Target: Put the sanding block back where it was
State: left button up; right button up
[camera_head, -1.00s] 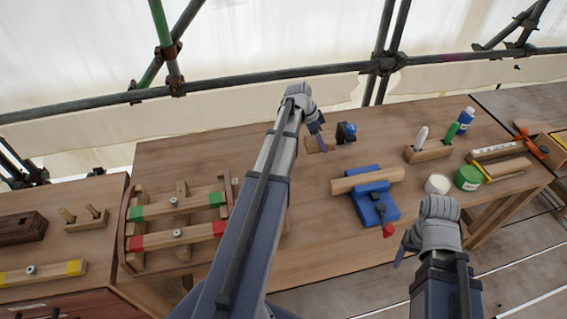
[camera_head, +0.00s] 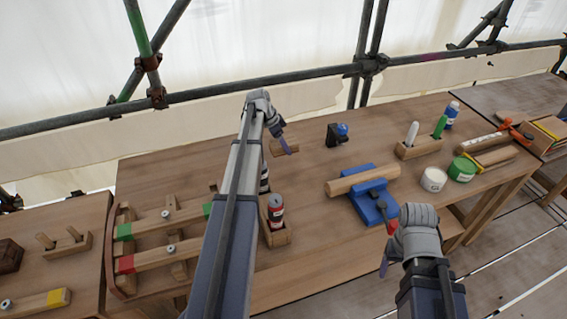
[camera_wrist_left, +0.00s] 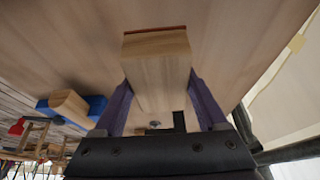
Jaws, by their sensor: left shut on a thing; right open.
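The sanding block, a plain wooden block (camera_head: 285,149), is in my left gripper (camera_head: 284,141) near the back of the workbench. In the left wrist view the block (camera_wrist_left: 157,68) sits between the two purple fingers (camera_wrist_left: 158,100), with a thin reddish-brown layer along its far edge. Whether its underside touches the bench is hard to tell. My right gripper (camera_head: 384,262) is open and empty at the front edge, right of centre.
A blue vise (camera_head: 382,210) holding a wooden piece stands right of centre. A dark tool with a blue knob (camera_head: 338,134) is behind it. A can (camera_head: 276,213) stands in a wooden holder beside my left arm. Jars (camera_head: 433,179) are at right. Bare bench lies around the block.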

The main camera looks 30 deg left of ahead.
aim_at(287, 162)
pick_arm(q)
jog(key=shift+f+b, duration=0.9)
jog(key=shift+f, duration=0.6)
pick_arm(e)
jog(key=shift+f, duration=1.5)
pick_arm(q)
jog(key=shift+f, duration=0.1)
pick_arm(e)
jog(key=shift+f, duration=0.1)
pick_arm(q)
notch_tip(287, 162, down, 4)
jog(key=b, duration=0.3)
jog(key=shift+r+b, duration=0.25)
jog(key=shift+b, duration=0.1)
pick_arm(e)
notch_tip(287, 162, down, 4)
jog(key=shift+r, duration=0.25)
pick_arm(q)
jog(key=shift+f, duration=0.2)
jog(key=o, duration=1.2)
jog(key=shift+o, duration=0.2)
pick_arm(e)
jog(key=shift+f, duration=0.1)
pick_arm(q)
jog(key=shift+r, duration=0.15)
